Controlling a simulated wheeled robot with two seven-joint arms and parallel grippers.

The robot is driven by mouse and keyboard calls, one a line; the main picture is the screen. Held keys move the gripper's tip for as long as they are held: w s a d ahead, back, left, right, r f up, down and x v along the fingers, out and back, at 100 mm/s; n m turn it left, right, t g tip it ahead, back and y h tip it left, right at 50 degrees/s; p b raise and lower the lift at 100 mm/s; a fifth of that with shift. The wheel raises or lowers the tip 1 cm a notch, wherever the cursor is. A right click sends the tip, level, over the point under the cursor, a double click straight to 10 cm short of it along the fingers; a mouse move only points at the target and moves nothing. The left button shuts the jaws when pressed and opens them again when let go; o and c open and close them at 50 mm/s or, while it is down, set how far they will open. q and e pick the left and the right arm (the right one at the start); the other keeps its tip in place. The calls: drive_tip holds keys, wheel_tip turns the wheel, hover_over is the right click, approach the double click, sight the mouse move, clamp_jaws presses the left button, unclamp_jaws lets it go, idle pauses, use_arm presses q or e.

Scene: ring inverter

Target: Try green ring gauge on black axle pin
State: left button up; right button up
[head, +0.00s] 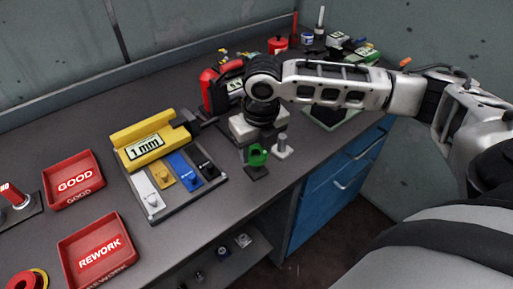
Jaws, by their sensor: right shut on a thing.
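The green ring gauge (258,155) is at the front part of the bench, right of the yellow unit. My right gripper (257,138) reaches down over it from above and is shut on it. Just below the ring is a small dark base (257,173), apparently that of the black axle pin; the pin itself is hidden by the ring and gripper. I cannot tell whether the ring is around the pin or above it. A silver pin (282,148) on a light base stands close to the right. My left gripper is out of view.
A yellow unit marked 1 mm (145,142) stands behind a rack with white, yellow, blue and black pieces (183,198). Red GOOD (75,200) and REWORK (73,262) trays lie left. A red-black device (208,92) stands behind my gripper. The bench's front edge is close.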

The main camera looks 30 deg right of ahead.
drive_tip(key=shift+r, duration=2.8)
